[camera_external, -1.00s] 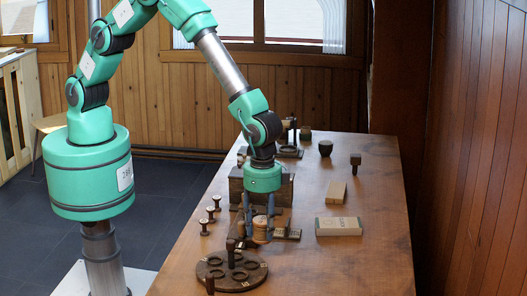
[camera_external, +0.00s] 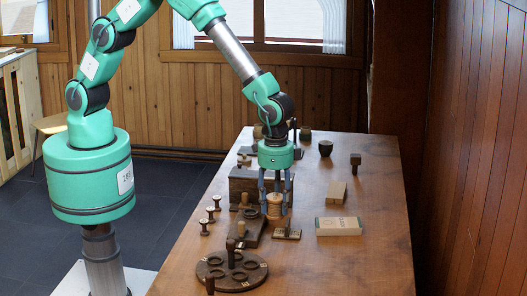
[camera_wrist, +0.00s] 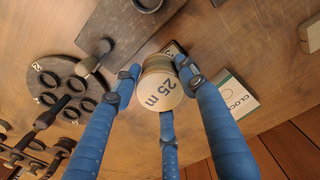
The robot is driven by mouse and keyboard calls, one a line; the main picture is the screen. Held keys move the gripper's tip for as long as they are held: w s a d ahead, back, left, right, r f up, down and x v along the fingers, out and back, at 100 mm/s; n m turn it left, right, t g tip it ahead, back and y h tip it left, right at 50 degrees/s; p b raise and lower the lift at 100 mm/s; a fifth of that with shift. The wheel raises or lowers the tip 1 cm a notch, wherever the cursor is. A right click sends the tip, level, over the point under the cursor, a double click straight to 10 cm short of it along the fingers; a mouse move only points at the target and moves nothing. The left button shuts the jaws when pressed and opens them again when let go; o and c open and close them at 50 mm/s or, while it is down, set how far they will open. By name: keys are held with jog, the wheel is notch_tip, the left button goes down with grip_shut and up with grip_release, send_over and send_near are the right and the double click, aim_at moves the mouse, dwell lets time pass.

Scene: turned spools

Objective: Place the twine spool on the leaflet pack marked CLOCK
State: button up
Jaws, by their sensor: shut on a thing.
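The twine spool (camera_external: 274,206) is a pale wooden spool with wound twine. My gripper (camera_external: 276,208) has its blue fingers shut around it and holds it above the table. In the wrist view the spool (camera_wrist: 158,92) shows its round end, marked "25 m", between the three fingers of my gripper (camera_wrist: 160,88). The leaflet pack marked CLOCK (camera_external: 339,227) lies flat on the table to the right of the gripper. It also shows in the wrist view (camera_wrist: 238,96), partly hidden behind a finger.
A dark round plate with rings (camera_external: 231,284) stands at the table's near end. Several small spools (camera_external: 210,211) line the left edge. A dark box (camera_external: 245,185) is behind the gripper. A small dark stand (camera_external: 287,234) lies below it.

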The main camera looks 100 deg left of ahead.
jog(key=a+r+n, duration=0.1)
jog(key=a+n, duration=0.2)
jog(key=a, duration=0.6)
jog(key=shift+r+b, duration=0.15)
jog(key=shift+b, duration=0.3)
jog(key=shift+w, duration=0.1)
send_over(329, 222)
jog(key=shift+f+b, duration=0.45)
jog(key=shift+f, duration=0.3)
jog(key=shift+f, duration=1.75)
jog(key=shift+f, duration=0.1)
